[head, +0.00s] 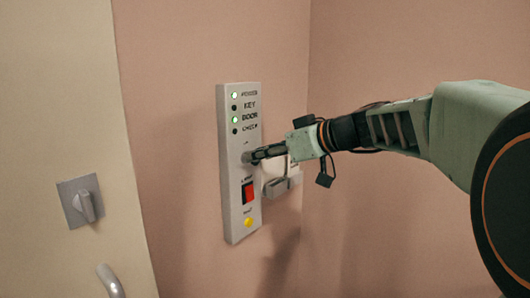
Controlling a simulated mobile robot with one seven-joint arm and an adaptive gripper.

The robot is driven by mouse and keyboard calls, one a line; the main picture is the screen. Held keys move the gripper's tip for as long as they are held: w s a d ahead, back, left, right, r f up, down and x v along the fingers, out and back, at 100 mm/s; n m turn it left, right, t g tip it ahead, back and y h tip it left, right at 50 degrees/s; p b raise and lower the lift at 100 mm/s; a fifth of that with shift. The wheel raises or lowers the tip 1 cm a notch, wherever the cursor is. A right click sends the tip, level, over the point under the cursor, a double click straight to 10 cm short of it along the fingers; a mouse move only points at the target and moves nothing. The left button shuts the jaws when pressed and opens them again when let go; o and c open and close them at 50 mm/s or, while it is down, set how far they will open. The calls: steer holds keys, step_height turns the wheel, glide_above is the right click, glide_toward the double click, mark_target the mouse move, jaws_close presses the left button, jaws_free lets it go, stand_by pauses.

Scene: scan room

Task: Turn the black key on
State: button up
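The pale control panel (232,215) is upright on the pink wall. Its POWER and DOOR lamps are lit green; the KEY and CHECK lamps are dark. My gripper (250,156) reaches in from the right, with its fingertips at the panel's middle, below the lamps. A small dark part shows at the fingertips. I cannot tell whether it is the black key or part of a finger. The fingers look close together, but their grip is too small to make out.
Below the gripper, the panel has a red and black rocker switch (248,193) and a yellow button (248,223). A grey fitting (283,186) sits just right of the panel. At left are a grey turn knob (86,205) on a plate and a curved handle (109,281).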

steer(key=shift+w+a+f, duration=0.2)
steer(key=shift+w+a, duration=0.05)
steer(key=shift+a, duration=0.1)
steer(key=shift+c, duration=0.3)
jaws_close()
